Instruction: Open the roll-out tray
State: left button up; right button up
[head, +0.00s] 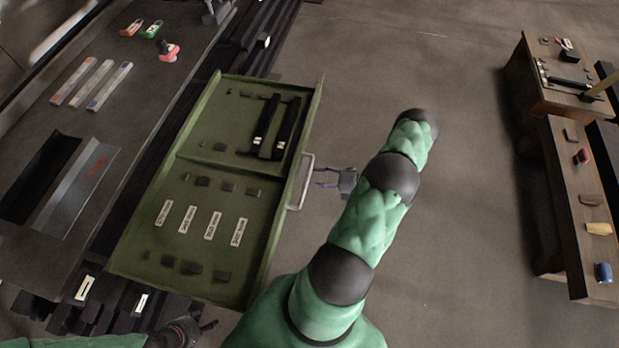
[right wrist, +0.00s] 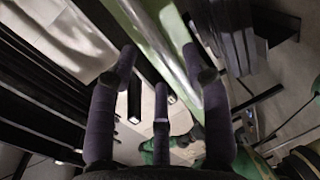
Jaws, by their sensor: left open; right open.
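The green roll-out tray (head: 225,176) stands out to the right from the dark bench, with its inside visible. It holds two black bars, several small dark blocks and white labels. A pale metal handle (head: 302,183) is on its right side. My right gripper (head: 316,177) is open just right of the handle, its fingers pointing at it; I cannot tell whether they touch it. In the right wrist view the open fingers (right wrist: 160,75) show with a green edge and a pale bar beyond them. My left gripper (head: 211,326) is open near the tray's lower left corner.
A wooden table (head: 568,190) with small objects stands far right. The floor between is clear apart from my right arm.

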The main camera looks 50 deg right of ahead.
jog(key=v, duration=0.7)
jog(key=shift+s+d, duration=0.1)
jog(key=shift+s, duration=0.15)
dwell(0.3)
